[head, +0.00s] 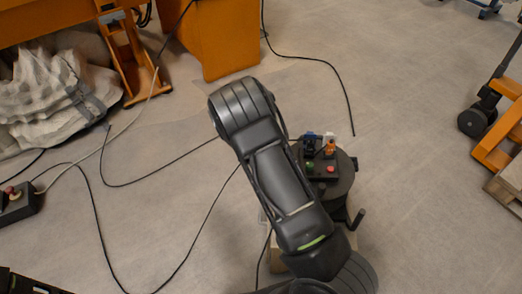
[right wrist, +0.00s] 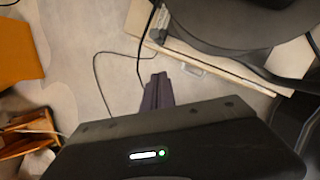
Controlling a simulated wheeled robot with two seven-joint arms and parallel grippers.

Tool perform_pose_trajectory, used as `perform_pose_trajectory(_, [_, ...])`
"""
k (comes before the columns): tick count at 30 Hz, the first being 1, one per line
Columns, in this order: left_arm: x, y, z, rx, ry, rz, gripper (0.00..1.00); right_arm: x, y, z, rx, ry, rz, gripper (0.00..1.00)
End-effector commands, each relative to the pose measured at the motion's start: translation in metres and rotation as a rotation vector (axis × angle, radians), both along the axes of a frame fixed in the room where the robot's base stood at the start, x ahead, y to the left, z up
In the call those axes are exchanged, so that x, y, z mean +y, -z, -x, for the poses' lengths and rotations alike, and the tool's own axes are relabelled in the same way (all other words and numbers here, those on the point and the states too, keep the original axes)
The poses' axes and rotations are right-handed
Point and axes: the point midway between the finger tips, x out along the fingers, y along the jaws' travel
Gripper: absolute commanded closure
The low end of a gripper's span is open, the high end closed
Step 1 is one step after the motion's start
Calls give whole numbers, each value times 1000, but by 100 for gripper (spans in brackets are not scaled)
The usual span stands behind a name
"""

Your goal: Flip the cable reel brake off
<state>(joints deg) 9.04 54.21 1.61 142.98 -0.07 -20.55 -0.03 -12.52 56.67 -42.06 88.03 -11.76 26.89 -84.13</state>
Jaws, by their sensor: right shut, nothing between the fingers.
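The dark round cable reel (head: 345,185) stands right of centre in the head view, partly behind my right arm. A small control box with green, red and orange controls and a blue piece is at its top. A dark crank-like handle (head: 357,219) sticks out at its lower right; I cannot tell which part is the brake. In the right wrist view the reel (right wrist: 235,45) fills the upper right. My right gripper (right wrist: 157,92) is shut and empty, beside and apart from the reel in that view. It is hidden in the head view.
A pale board (right wrist: 190,62) lies under the reel. Black cables cross the floor (head: 170,235). A control box with a red button (head: 14,203), a white sack (head: 60,100) and orange furniture (head: 215,40) are left and behind. An orange pallet truck (head: 500,130) stands right.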

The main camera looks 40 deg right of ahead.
Motion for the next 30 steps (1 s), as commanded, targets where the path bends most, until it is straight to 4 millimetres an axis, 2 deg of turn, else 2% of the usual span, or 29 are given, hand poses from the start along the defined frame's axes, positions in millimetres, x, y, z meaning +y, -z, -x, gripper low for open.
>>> perform_pose_trajectory(1, [0,-4,0,0,0,0,53,4,-13,0,-2,-3,0,100])
perform_pose_trajectory(3, [0,-6,0,0,0,0,53,8,-23,1,-2,-2,-1,100])
perform_pose_trajectory(8, [0,-9,0,0,0,-1,53,13,-37,3,1,-2,0,100])
perform_pose_trajectory(30, [0,-9,0,0,0,-1,53,14,-40,2,-17,32,-6,100])
